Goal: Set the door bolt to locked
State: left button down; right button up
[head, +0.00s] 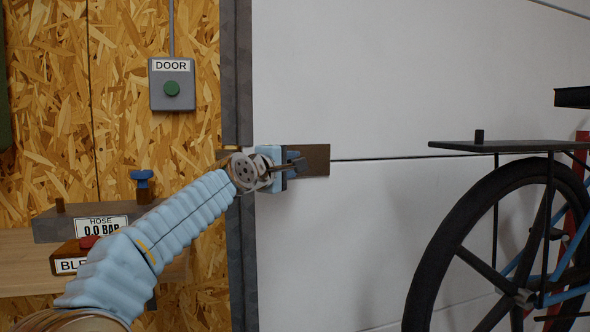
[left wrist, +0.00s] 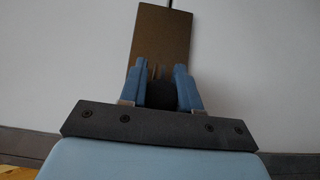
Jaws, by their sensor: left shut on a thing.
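The door bolt's brown metal plate (head: 318,158) sits on the white door panel, just right of the dark grey door post. It also shows in the left wrist view as a brown plate (left wrist: 163,40). My left gripper (head: 292,165) is at the bolt, with its blue fingers (left wrist: 161,88) shut on a dark round knob (left wrist: 162,95) in front of the plate. The fingers and wrist hide much of the bolt, so I cannot tell how far it reaches toward the post. My right gripper is not in view.
A grey DOOR box (head: 172,84) with a green button hangs on the chipboard wall. A HOSE gauge box (head: 95,220) and a red-button box (head: 75,258) sit at lower left. A bicycle (head: 510,230) stands at right. The white panel (head: 350,80) above the bolt is clear.

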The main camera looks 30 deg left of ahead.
pick_arm(q)
jog(key=shift+s+a+f, duration=0.1)
jog(key=shift+a, duration=0.15)
jog(key=c, duration=1.1)
grip_release()
jog(key=shift+o, duration=1.3)
jog(key=shift+s+a, duration=0.15)
jog(key=shift+a, duration=0.05)
jog(key=shift+d, duration=0.15)
jog(key=shift+s+b, duration=0.3)
jog(key=shift+s, duration=0.15)
jog(key=s+d+b, duration=0.1)
jog(key=s+b, duration=0.2)
jog(key=s, duration=0.9)
jog(key=shift+s, duration=0.4)
